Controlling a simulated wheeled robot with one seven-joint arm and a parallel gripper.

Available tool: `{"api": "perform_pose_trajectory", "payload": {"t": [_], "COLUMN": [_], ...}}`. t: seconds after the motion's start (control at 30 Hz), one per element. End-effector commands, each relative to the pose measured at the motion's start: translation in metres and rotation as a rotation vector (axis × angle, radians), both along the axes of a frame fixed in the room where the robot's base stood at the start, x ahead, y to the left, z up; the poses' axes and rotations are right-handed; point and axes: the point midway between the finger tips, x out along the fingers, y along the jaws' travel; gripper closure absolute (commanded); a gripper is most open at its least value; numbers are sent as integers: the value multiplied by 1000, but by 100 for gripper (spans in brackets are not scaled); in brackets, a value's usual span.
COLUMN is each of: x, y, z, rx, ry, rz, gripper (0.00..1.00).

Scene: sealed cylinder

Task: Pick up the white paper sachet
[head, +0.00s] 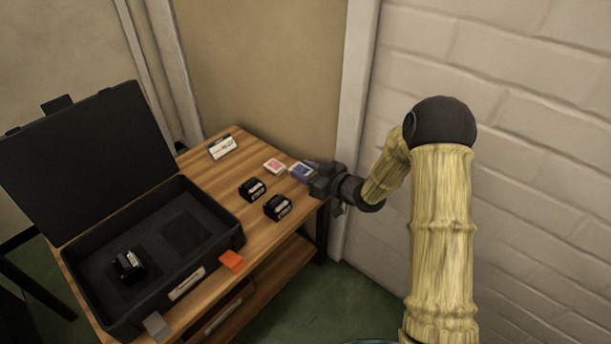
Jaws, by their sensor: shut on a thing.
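My gripper (312,174) is at the right back corner of the wooden table, reaching in from the right. It is shut on a small flat packet with a blue face and pale edges (300,171). The jaws partly hide this packet, and I cannot tell whether it touches the table top. A similar flat packet, pink and white (274,166), lies just left of it. A white piece with dark print (223,148) sits further left at the back of the table. I cannot tell for sure which of these is the white paper sachet.
Two small black blocks (252,189) (277,207) stand on the wooden table (205,165) in front of the packets. An open black case (237,238) fills the left, with a black block (129,265) inside. A white brick wall (500,100) bounds the right.

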Motion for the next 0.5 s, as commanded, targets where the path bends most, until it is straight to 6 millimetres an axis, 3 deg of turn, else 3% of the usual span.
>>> {"api": "perform_pose_trajectory", "payload": {"t": [0.03, 0.2, 0.5], "x": [0, 0, 0], "y": [0, -1, -1], "z": [18, 44, 51], "rx": [1, -1, 0], "ry": [-2, -1, 0], "rz": [0, -2, -1], "gripper": [81, 81, 81]}}
